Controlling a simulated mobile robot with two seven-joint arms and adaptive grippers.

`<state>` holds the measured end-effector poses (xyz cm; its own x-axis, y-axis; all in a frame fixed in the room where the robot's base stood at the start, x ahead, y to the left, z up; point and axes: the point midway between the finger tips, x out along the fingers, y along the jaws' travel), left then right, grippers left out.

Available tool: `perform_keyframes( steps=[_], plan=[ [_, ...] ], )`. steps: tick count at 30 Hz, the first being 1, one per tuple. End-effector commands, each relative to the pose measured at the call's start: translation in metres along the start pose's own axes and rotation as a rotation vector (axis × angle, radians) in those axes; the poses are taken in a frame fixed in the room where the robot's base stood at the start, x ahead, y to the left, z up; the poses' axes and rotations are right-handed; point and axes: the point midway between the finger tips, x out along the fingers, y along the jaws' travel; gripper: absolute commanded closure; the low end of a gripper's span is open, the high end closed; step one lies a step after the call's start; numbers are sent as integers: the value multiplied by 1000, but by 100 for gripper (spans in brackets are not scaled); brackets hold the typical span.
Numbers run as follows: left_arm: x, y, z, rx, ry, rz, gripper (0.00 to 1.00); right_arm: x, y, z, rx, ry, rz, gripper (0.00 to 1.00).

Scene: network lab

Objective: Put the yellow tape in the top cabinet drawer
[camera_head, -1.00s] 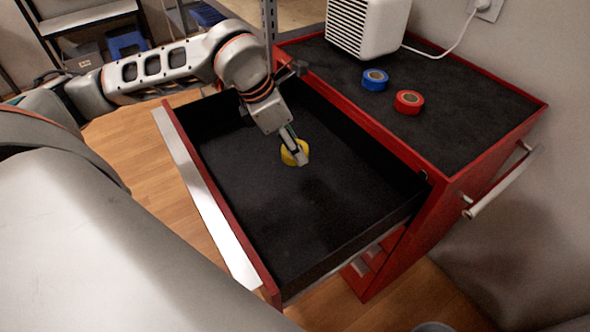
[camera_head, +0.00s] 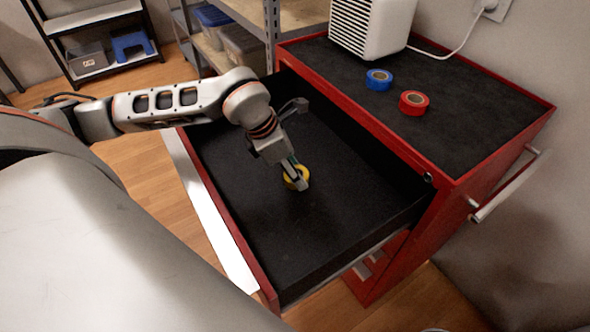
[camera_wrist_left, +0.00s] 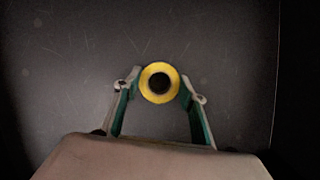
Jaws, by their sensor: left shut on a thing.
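The yellow tape (camera_head: 304,173) is a small roll inside the open top drawer of the red cabinet. My left gripper (camera_head: 297,182) reaches down into the drawer and is shut on the tape. In the left wrist view the tape (camera_wrist_left: 147,93) sits between the two fingertips, its dark hole facing the camera, with the dark drawer floor behind it. The tape is low over the floor; I cannot tell whether it touches. The top drawer (camera_head: 270,225) is pulled far out and otherwise looks empty. My right gripper is not in view.
On the cabinet top (camera_head: 470,110) lie a blue tape (camera_head: 378,79) and a red tape (camera_head: 413,103), in front of a white ribbed box (camera_head: 372,25) with a cord. A metal shelf (camera_head: 272,30) stands behind. The drawer walls surround my gripper.

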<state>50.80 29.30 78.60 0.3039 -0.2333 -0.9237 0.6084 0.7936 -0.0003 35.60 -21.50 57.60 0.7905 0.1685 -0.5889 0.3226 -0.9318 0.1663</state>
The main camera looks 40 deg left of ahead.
Motion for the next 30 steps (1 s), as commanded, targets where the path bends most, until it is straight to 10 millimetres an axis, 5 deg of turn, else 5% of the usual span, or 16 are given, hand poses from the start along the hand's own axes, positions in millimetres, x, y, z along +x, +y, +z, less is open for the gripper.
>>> perform_keyframes(
  steps=[2,3,5,17,30],
  plan=[
    [3,0,-2,0,2,-1,75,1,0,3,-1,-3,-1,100],
    [2,0,-1,0,1,0,51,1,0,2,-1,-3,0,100],
    [2,0,-1,0,1,0,42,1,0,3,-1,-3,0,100],
    [-3,0,1,1,-1,2,42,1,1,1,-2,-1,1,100],
    [-84,1,2,2,-4,6,42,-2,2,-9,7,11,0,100]
  ],
)
